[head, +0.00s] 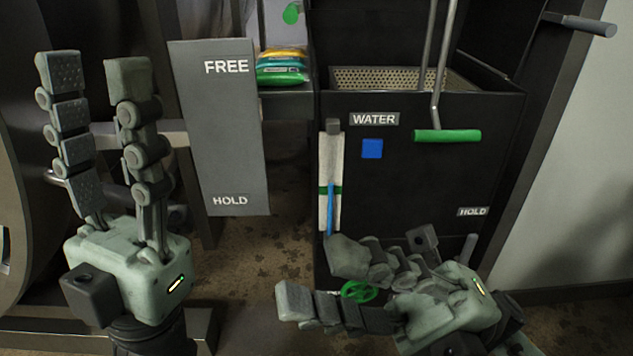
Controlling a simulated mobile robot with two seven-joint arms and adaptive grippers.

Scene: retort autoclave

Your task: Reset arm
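My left gripper (92,62) is at the left of the head view with its two fingers pointing up. It is open and empty, in front and to the left of the grey FREE/HOLD panel (225,130). My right gripper (308,275) is at the lower right with its fingers pointing left. Its fingertips are apart, with nothing seen held between them. A green handwheel (360,291) shows between its fingers, partly hidden. I cannot tell whether the gripper touches the wheel.
A black tank (430,175) marked WATER has a perforated basket (390,78) in its top and a green-handled lever (447,136) in front. A gauge (330,165) with a blue column is on its left. Colourful pouches (281,68) are stacked behind the panel. A wall (580,190) bounds the right.

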